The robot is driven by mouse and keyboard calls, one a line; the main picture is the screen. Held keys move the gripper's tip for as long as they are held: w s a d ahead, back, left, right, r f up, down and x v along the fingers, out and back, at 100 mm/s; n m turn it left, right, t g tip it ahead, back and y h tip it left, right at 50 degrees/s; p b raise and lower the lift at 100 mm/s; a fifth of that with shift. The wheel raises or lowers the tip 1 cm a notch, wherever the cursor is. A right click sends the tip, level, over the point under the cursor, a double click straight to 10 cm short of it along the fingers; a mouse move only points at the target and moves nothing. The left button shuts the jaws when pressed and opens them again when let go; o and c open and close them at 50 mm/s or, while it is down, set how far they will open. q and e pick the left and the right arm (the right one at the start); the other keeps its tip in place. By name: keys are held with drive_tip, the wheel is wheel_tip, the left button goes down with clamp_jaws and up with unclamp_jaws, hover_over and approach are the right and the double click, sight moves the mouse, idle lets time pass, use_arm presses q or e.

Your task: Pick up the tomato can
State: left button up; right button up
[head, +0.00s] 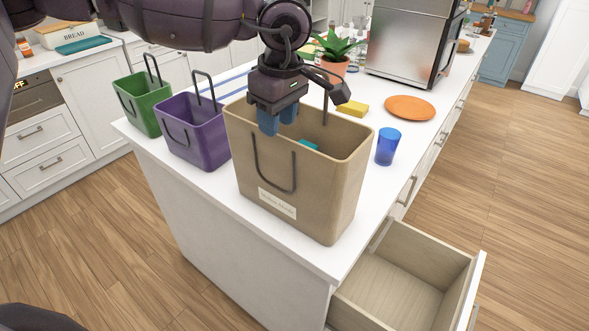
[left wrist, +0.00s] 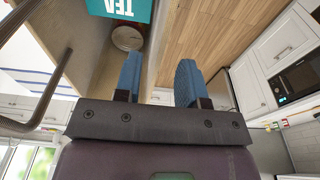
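My left gripper (head: 279,120) points down at the mouth of the tan paper bag (head: 312,215) on the counter. Its two blue fingers are apart with nothing visible between them, as the left wrist view (left wrist: 158,80) also shows. Inside the bag, a round metal can top (left wrist: 127,38) shows in the left wrist view, beside the left finger. Its label is hidden, so I cannot confirm it is the tomato can. A teal box marked TEA (left wrist: 120,8) is near it; a bit of teal (head: 308,145) shows in the head view. My right gripper is out of view.
A purple bag (head: 200,140) and a green bag (head: 145,105) stand left of the tan bag. A blue cup (head: 387,147), orange plate (head: 409,107), yellow sponge (head: 352,109) and potted plant (head: 336,60) are nearby. An empty drawer (head: 405,265) is open below.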

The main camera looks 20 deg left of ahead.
use_arm(q)
drive_tip(key=shift+w+f, duration=0.15)
drive_tip(key=shift+f, duration=0.55)
drive_tip(key=shift+a+f, duration=0.1)
drive_tip(key=shift+f, duration=0.5)
drive_tip(key=shift+a+f+p, duration=0.15)
drive_tip(key=shift+f+p, duration=0.1)
drive_tip(key=shift+f, duration=0.75)
drive_tip(key=shift+a+f+p, duration=0.15)
drive_tip(key=shift+f+p, duration=0.05)
drive_tip(key=shift+f, duration=0.8)
clamp_jaws()
